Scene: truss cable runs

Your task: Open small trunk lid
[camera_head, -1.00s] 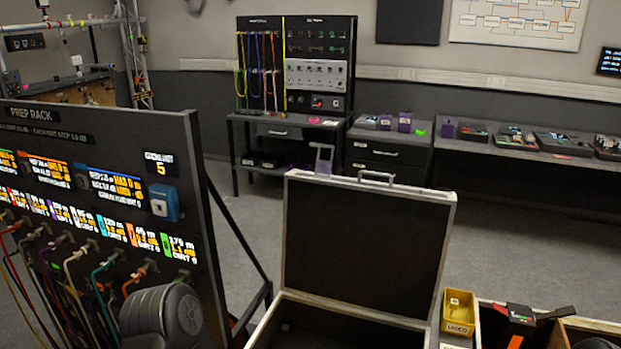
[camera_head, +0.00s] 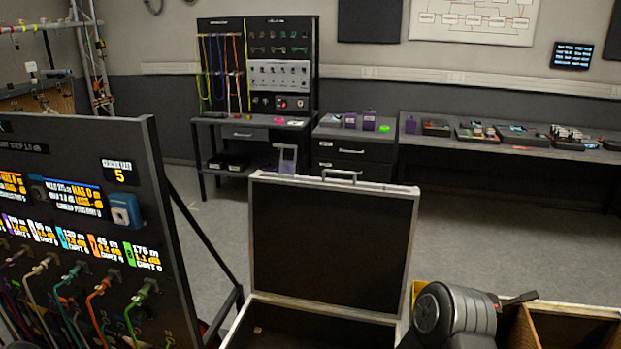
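The small trunk stands open in front of me at the bottom centre. Its lid (camera_head: 330,245) is raised nearly upright, with the dark inside facing me and a pale metal rim around it. A handle (camera_head: 341,175) shows at the lid's top edge, and a purple-grey bracket shape (camera_head: 287,158) shows beside it; I cannot tell whether that bracket belongs to the lid. The trunk's body (camera_head: 310,309) is cut off by the lower picture edge. A grey rounded link of my arm shows at the lower right, apart from the lid in the picture. Neither gripper is in view.
A dark prep rack (camera_head: 160,215) with coloured cables stands close on the left. An open wooden-sided box (camera_head: 570,312) is at the lower right, partly behind my arm. Drawers (camera_head: 352,150) and a long bench (camera_head: 510,148) line the back wall. Grey floor lies between.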

